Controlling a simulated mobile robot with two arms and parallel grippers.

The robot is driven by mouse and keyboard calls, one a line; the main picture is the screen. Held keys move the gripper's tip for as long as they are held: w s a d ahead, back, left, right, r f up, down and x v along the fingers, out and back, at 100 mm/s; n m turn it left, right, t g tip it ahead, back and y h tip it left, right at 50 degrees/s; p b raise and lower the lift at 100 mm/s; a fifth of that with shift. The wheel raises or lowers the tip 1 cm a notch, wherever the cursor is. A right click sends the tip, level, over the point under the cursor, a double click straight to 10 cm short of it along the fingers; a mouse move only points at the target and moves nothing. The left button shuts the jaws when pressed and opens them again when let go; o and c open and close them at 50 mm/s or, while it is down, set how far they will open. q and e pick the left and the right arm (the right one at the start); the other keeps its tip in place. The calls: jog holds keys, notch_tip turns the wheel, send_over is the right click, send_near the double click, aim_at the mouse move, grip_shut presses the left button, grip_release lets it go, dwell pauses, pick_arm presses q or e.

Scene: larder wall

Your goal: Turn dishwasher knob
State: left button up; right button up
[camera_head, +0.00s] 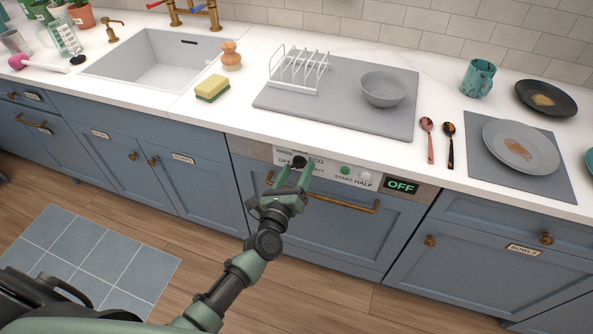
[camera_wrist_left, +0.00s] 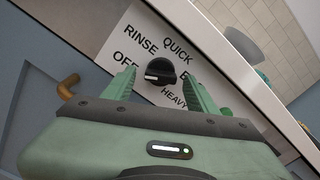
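The dishwasher (camera_head: 335,228) has a blue front and a light control strip along its top edge. Its dark round knob (camera_head: 299,161) is at the strip's left part, partly hidden by my gripper. In the left wrist view the knob (camera_wrist_left: 161,71) sits on a white dial plate (camera_wrist_left: 140,38) marked OFF, RINSE, QUICK and HEAVY; another label is partly hidden. Its pale mark points left, toward OFF. My left gripper (camera_head: 292,172) is open at the knob. Its green fingers (camera_wrist_left: 162,85) stand on either side with visible gaps. My right gripper is not in view.
A display (camera_head: 401,186) on the strip reads OFF, beside a green button (camera_head: 345,170). A brass handle bar (camera_head: 345,203) runs just below. The white counter (camera_head: 225,117) overhangs above, with a sink (camera_head: 160,62), sponge (camera_head: 212,88) and drying mat (camera_head: 340,120).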

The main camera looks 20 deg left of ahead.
pick_arm(q)
grip_shut()
